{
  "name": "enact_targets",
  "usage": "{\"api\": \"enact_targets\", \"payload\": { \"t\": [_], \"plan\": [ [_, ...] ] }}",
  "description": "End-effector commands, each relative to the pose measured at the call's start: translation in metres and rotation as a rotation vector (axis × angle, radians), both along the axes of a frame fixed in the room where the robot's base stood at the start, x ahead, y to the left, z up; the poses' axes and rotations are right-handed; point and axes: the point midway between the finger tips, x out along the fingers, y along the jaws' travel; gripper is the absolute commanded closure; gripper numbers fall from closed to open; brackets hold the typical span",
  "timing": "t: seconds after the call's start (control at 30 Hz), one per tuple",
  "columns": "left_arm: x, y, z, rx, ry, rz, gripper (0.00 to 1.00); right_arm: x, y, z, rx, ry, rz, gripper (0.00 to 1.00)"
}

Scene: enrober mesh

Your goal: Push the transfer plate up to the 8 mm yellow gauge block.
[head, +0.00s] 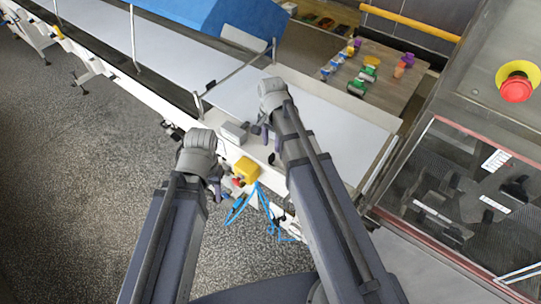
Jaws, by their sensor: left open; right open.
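My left gripper (216,186) hangs over the near edge of the conveyor, left of a yellow block-shaped part (246,170). My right gripper (265,137) is above the front of the white belt, right of a small grey box. Both grippers are open, seen small and partly hidden by their own wrists, with nothing visible between the fingers. A narrow pale strip (379,166) crosses the belt's right end; I cannot tell whether it is the transfer plate. I cannot tell whether the yellow part is the 8 mm gauge block; no marking is readable.
The white belt (335,125) is mostly bare. The grey box (234,132) sits at its near edge. Blue cables (262,205) hang below. A board (395,75) behind holds several coloured pieces. A blue hood (215,15) and a red stop button (516,90) flank the line.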

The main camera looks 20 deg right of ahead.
Motion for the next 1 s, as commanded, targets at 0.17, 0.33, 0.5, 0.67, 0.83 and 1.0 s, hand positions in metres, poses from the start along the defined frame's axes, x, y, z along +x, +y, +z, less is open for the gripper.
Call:
{"api": "enact_targets", "payload": {
  "t": [0.17,0.33,0.5,0.67,0.83,1.0],
  "plan": [
    [0.000,0.000,-0.023,0.001,0.000,-0.004,0.50,0.000,0.000,-0.023,0.000,0.000,0.001,0.55],
    [0.000,0.000,-0.046,0.001,0.000,-0.005,0.50,0.000,0.000,-0.046,0.000,0.000,0.002,0.55],
    [0.000,0.000,-0.065,0.001,0.000,-0.005,0.50,0.000,0.000,-0.065,0.000,0.000,0.002,0.55],
    [0.000,0.000,-0.071,0.001,0.000,-0.004,0.50,0.000,0.000,-0.071,0.000,0.000,0.002,0.55],
    [0.000,0.000,-0.070,0.001,0.000,-0.004,0.50,0.000,0.000,-0.070,0.000,0.000,0.002,0.55],
    [0.000,0.000,-0.070,0.001,0.000,-0.004,0.50,0.000,0.000,-0.070,0.000,0.000,0.002,0.64]
  ]
}}
